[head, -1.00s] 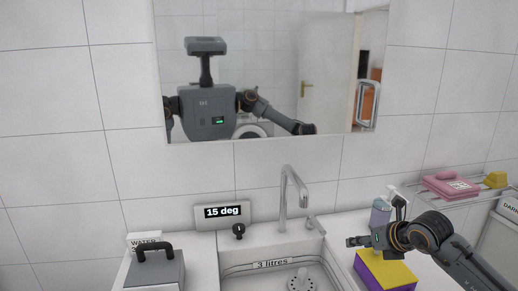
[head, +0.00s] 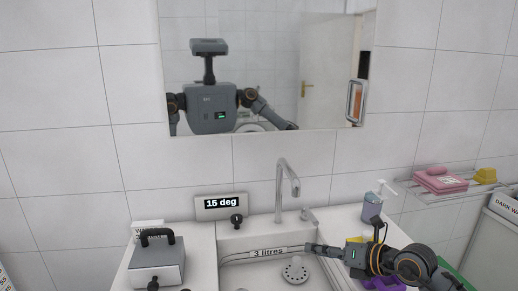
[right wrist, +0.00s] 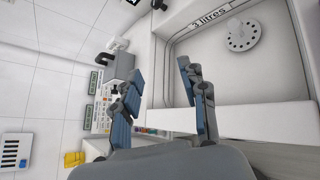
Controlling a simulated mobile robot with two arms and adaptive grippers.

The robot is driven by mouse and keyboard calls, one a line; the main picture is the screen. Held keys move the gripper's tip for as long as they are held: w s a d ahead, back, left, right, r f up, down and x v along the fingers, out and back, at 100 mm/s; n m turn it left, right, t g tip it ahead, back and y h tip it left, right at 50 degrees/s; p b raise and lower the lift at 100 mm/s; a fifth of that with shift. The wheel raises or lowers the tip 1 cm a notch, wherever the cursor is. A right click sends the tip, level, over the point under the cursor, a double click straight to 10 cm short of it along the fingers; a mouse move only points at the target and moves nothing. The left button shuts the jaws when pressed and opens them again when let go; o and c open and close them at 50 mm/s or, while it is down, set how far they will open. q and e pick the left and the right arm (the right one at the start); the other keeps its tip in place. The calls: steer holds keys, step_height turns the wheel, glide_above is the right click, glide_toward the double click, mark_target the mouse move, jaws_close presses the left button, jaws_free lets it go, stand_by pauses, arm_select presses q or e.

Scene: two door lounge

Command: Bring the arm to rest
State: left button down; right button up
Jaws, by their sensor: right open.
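My right arm comes in from the right in the head view. Its gripper (head: 320,249) is over the right rim of the sink (head: 262,270) and points left. In the right wrist view the gripper (right wrist: 160,92) shows two blue-padded fingers spread apart, with nothing between them. The sink with its drain (right wrist: 242,35) lies beyond the fingers there. My left gripper is not in view, apart from my reflection in the mirror.
A faucet (head: 285,190) stands behind the sink, beside a "15 deg" display (head: 220,203). A grey handled box (head: 157,262) is at left. A soap dispenser (head: 372,208) and a yellow and purple block (head: 385,284) are at right, the block partly behind my arm.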

steer(key=s+a+r+m+t+y, duration=0.4)
steer(key=s+r+m+t, duration=0.2)
steer(key=r+m+t, duration=0.4)
steer(key=s+d+f+m+g+h, duration=0.2)
steer(key=s+d+f+m+h, duration=0.2)
steer(key=d+f+m+h, duration=0.55)
steer(key=s+d+f+m+g+h, duration=0.35)
steer(key=f+m+h, duration=0.4)
steer(key=m, duration=0.55)
steer(key=s+a+f+m+g+y, duration=0.1)
steer(key=s+a+f+g+y, duration=0.1)
steer(key=s+f+g, duration=0.65)
steer(key=s+a+f+m+g+y, duration=0.2)
steer(key=s+f, duration=0.4)
steer(key=s, duration=0.8)
step_height(320, 180, down, 27)
steer(key=s+g, duration=0.1)
steer(key=s, duration=0.1)
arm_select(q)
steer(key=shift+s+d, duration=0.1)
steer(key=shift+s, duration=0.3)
arm_select(e)
steer(key=s+d+f+g, duration=0.1)
steer(key=s+d+f, duration=0.2)
steer(key=s+f, duration=1.2)
steer(key=shift+s+f+n, duration=0.3)
steer(key=shift+s+n, duration=0.05)
steer(key=shift+s, duration=0.1)
